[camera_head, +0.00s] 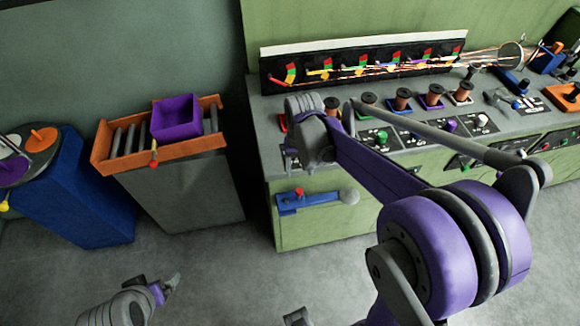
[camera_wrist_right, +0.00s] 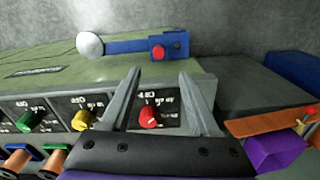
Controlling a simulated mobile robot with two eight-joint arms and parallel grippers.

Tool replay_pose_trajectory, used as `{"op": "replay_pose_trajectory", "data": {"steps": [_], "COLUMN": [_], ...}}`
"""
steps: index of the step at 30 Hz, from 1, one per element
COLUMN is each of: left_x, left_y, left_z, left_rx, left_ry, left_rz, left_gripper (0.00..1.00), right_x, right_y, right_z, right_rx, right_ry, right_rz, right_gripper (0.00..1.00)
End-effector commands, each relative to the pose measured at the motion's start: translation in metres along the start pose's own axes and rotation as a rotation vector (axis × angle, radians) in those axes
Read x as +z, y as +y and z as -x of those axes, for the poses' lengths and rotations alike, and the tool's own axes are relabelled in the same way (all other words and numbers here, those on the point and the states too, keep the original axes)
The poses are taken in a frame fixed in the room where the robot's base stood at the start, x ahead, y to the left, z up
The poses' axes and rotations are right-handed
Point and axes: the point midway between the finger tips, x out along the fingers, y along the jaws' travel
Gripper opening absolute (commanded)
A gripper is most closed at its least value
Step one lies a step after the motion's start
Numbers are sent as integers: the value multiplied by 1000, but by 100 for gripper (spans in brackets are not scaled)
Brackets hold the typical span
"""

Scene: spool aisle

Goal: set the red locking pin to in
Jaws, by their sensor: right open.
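The red locking pin (camera_head: 299,191) shows as a small red knob on a blue bracket (camera_head: 288,204) on the green cabinet's front. A blue lever with a grey ball end (camera_head: 349,196) runs right from the bracket. In the right wrist view the red pin (camera_wrist_right: 158,52) appears beyond and between my fingertips, with a gap between. I cannot tell how deep the pin sits. My right gripper (camera_wrist_right: 160,76) is open and empty above the cabinet's front edge; its arm largely hides it in the head view. My left gripper (camera_head: 173,284) is low over the floor, its jaws unclear.
Panels with coloured knobs line the cabinet top; a red knob (camera_wrist_right: 148,116) lies below my right fingers in the wrist view. Several spools stand behind. An orange roller stand (camera_head: 128,168) with a purple bin (camera_head: 176,130) is at left. Floor before the cabinet is clear.

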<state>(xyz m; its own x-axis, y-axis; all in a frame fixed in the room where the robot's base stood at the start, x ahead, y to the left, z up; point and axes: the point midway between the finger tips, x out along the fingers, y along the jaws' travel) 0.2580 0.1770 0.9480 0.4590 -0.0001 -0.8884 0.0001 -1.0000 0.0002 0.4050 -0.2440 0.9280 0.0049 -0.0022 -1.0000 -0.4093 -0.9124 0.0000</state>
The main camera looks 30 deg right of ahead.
Motion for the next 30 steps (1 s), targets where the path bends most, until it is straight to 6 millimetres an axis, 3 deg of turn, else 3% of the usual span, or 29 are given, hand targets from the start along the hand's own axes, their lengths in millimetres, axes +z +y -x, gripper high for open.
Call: {"op": "replay_pose_trajectory", "data": {"steps": [8,21,30], "left_x": [3,9,10], "left_y": [0,0,0], "left_z": [-2,-8,-8], "left_rx": [0,0,0], "left_ry": [-2,-7,-8], "left_rz": [0,0,0], "left_gripper": [98,98,98], "right_x": [-4,-3,-3], "right_y": [1,1,1], "right_z": [-25,-100,-111], "right_rx": [4,3,3], "right_ry": [-14,-13,-12], "right_rz": [-12,-11,-11], "right_gripper": [62,62,62]}}
